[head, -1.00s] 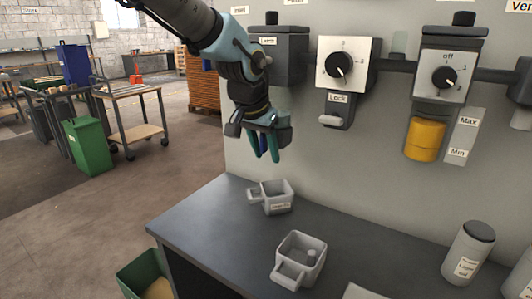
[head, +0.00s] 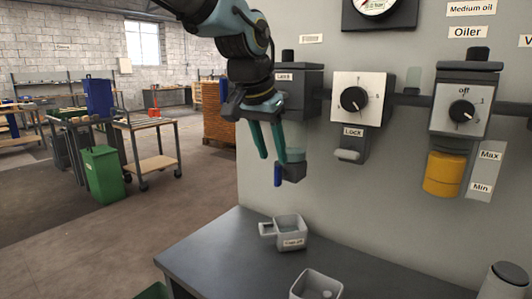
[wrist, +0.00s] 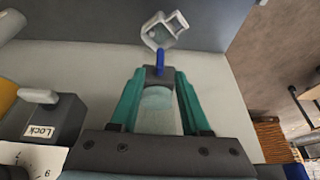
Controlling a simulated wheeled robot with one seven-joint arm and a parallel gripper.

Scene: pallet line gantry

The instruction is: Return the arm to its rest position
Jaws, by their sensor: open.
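My gripper (head: 272,158) hangs at the upper middle of the head view, fingers pointing down, open with nothing held. Its two teal fingers stand apart in front of the wall panel. In the wrist view a clear bowl (wrist: 159,108) with a dark bottom block and a blue lever (wrist: 160,60) shows between the fingers. In the head view the dark block (head: 292,171) shows just beyond the right fingertip. I cannot tell whether a finger touches the bowl. My arm reaches in from the top left and partly covers the dark labelled housing (head: 300,92).
The panel carries a Lock unit (head: 352,145), a dial (head: 354,99), a yellow oiler bowl (head: 445,174) and a gauge (head: 378,5). Below are a dark bench (head: 215,246) and grey cups (head: 290,232). Open floor, a cart (head: 150,160) and a green bin (head: 103,172) lie left.

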